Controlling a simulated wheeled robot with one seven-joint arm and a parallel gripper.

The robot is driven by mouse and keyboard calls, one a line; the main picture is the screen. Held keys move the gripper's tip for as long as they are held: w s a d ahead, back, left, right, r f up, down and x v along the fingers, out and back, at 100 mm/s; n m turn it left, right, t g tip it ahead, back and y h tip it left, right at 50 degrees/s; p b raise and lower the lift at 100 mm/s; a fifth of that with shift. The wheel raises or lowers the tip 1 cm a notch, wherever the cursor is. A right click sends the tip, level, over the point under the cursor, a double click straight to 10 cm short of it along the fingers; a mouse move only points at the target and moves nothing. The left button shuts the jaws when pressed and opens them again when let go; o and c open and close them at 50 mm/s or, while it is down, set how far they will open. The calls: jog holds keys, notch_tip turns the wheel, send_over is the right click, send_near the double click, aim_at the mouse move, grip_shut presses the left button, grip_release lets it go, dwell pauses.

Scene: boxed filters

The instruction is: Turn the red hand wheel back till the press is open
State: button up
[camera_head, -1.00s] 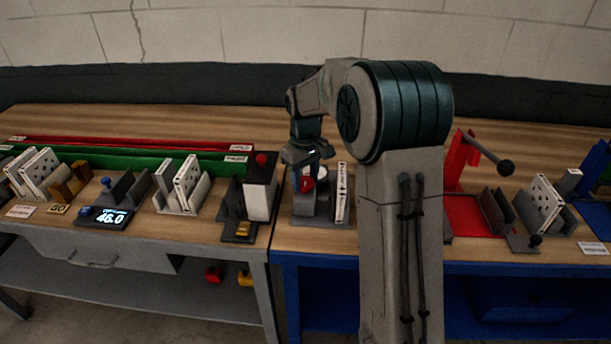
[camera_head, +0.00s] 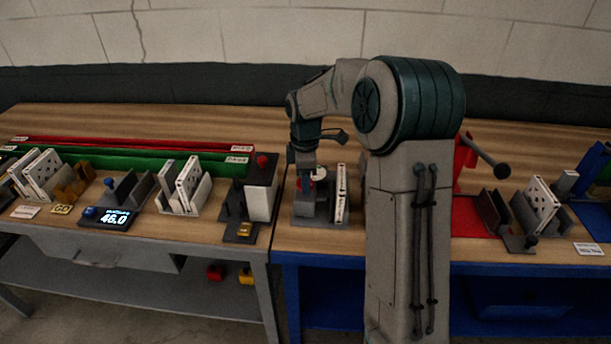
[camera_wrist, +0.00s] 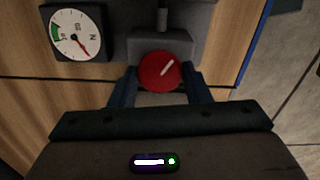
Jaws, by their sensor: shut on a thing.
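The red hand wheel (camera_wrist: 160,71) shows large in the wrist view, with a white mark on its face slanting up to the right. My gripper (camera_wrist: 160,84) is shut on the wheel, one finger at each side. In the head view my gripper (camera_head: 305,178) points down over the grey press (camera_head: 305,207), and the wheel is mostly hidden there. A round dial (camera_wrist: 77,34) with a red needle and a green sector is left of the press in the wrist view. The needle points to the lower right, outside the green. The press opening is not clearly visible.
A white perforated plate (camera_head: 342,193) stands close right of the press. A black and white block with a red top (camera_head: 262,188) stands to its left. A red lever stand (camera_head: 464,160) is further right. The wood behind the press is clear.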

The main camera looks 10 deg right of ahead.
jog(key=n+p, duration=0.2)
jog(key=n, duration=0.4)
jog(key=shift+r+n+p, duration=0.15)
jog(key=shift+n+p, duration=0.15)
jog(key=n+p, duration=0.3)
jog(key=n, duration=0.2)
jog(key=n+p, duration=0.4)
jog(key=n, duration=0.1)
jog(key=shift+r+n, duration=0.1)
jog(key=shift+n, duration=0.3)
jog(key=n+p, duration=0.2)
jog(key=n, duration=0.3)
jog(key=shift+f, duration=0.2)
jog(key=o, duration=1)
notch_tip(320, 180, up, 14)
jog(key=shift+f+b, duration=0.1)
jog(key=shift+b, duration=1)
